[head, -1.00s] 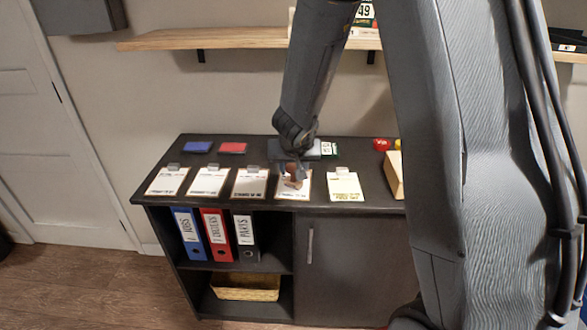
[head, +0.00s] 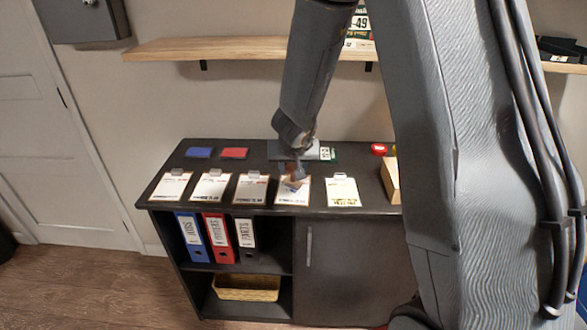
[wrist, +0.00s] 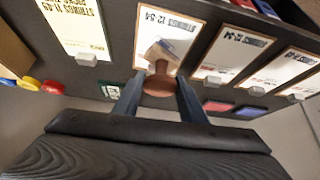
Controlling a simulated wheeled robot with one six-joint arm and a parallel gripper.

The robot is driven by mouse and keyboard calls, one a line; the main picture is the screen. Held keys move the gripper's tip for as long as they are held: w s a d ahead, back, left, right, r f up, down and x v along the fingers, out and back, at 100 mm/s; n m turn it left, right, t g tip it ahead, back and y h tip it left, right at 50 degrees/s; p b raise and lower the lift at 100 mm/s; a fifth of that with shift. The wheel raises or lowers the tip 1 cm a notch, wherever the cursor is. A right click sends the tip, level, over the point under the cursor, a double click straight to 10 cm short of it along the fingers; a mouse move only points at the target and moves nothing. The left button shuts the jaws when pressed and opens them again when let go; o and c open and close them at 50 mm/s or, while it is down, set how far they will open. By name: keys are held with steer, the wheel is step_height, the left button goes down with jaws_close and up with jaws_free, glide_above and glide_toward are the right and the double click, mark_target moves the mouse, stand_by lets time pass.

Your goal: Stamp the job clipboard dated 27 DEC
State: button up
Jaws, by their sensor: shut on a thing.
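My gripper (wrist: 158,92) is shut on a stamp with a brown wooden handle (wrist: 158,82); the stamp also shows in the head view (head: 294,182). The stamp is over the fourth clipboard from the left (head: 293,197), seen in the wrist view (wrist: 180,28) with "STRINGS 12.54" on its sheet. I cannot tell whether stamp and sheet touch. Other clipboards lie in the same row: first (head: 171,186), second (head: 211,186), third (head: 251,190) and a yellowish fifth (head: 342,192). No date is readable on any of them.
A blue pad (head: 198,152) and a red pad (head: 234,153) lie behind the clipboards on the dark cabinet top (head: 163,160). A wooden box (head: 391,180) and a red round object (head: 378,149) are at the right. A wooden shelf (head: 220,47) hangs above.

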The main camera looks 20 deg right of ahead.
steer(key=shift+r+p, duration=2.3)
steer(key=shift+p, duration=0.6)
steer(key=shift+f, duration=0.15)
